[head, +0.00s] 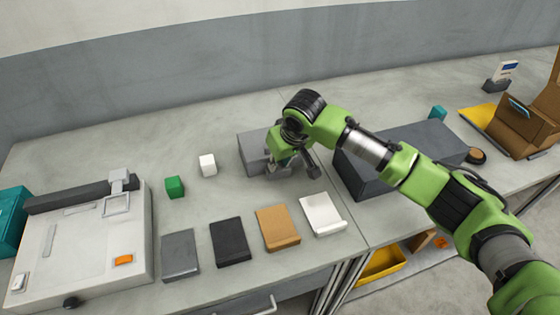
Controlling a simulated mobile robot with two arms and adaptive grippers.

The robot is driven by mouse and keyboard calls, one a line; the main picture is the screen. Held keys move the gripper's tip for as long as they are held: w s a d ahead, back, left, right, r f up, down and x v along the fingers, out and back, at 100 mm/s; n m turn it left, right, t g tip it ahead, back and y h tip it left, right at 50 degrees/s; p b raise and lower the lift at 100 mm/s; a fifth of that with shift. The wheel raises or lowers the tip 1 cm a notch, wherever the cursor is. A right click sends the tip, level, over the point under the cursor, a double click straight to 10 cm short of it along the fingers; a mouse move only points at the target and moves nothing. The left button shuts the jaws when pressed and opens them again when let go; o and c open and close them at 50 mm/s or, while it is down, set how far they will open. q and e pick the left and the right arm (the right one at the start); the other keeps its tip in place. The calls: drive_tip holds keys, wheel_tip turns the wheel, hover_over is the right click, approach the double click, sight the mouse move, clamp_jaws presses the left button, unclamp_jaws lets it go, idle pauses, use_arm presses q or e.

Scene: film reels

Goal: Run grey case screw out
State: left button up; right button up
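A grey box (252,152), which looks like the grey case, stands near the middle of the bench. My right gripper (284,168) points down at the right part of this box and covers much of it. Its fingertips are small and partly hidden by my arm, so I cannot tell whether they are open, shut or touching anything. No screw can be made out. A flat grey piece (180,255) also lies at the bench's front. My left gripper is not in view.
Black (230,242), tan (278,228) and white (322,215) flat pieces lie along the front. Green (174,187) and white (208,165) cubes stand behind. A white machine (90,250) is left. A dark grey box (420,142) and brown case (525,125) are right.

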drive_tip(key=v, duration=1.2)
